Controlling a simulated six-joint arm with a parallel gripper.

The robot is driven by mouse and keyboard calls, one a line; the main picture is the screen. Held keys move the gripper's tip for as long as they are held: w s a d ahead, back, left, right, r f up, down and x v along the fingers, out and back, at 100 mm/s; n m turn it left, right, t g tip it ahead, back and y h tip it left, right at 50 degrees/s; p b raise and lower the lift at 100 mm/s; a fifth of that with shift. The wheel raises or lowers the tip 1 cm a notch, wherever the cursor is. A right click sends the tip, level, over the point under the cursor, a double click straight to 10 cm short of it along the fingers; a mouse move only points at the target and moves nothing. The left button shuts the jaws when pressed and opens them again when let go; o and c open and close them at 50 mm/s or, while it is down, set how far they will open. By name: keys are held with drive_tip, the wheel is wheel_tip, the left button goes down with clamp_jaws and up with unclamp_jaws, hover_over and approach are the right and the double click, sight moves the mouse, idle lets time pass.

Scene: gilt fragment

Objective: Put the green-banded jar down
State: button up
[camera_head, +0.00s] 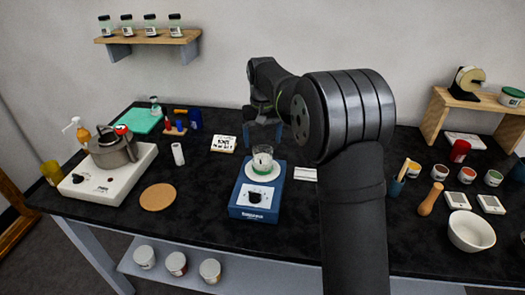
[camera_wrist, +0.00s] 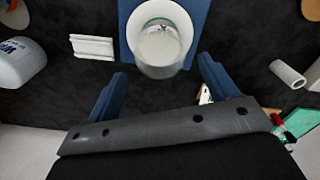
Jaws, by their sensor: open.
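The green-banded jar (camera_head: 262,160) is a small clear glass with a green band low on its side. It stands upright on the white round plate (camera_head: 249,174) of a blue device with a dial (camera_head: 256,208). In the wrist view the jar (camera_wrist: 160,45) shows from above, just beyond the fingertips. My gripper (camera_head: 263,133) is open, its blue fingers apart and behind the jar in the head view. In the wrist view the fingers (camera_wrist: 162,72) hold nothing between them. My arm hides part of the table to the right.
A white hotplate (camera_head: 130,178) with a metal pot (camera_head: 112,150) stands at left, a cork mat (camera_head: 158,197) beside it. A white paper roll (camera_head: 178,154) is nearby. A mortar bowl (camera_head: 470,231), pestle (camera_head: 430,199) and several small pots are at right. The front table strip is clear.

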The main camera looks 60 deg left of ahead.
sight(263, 148)
wheel_tip(263, 148, up, 4)
drive_tip(key=shift+f, duration=0.1)
idle(0.4)
wheel_tip(263, 148, down, 12)
drive_tip(key=shift+f, duration=0.15)
wheel_tip(263, 148, up, 2)
drive_tip(key=shift+r, duration=1.1)
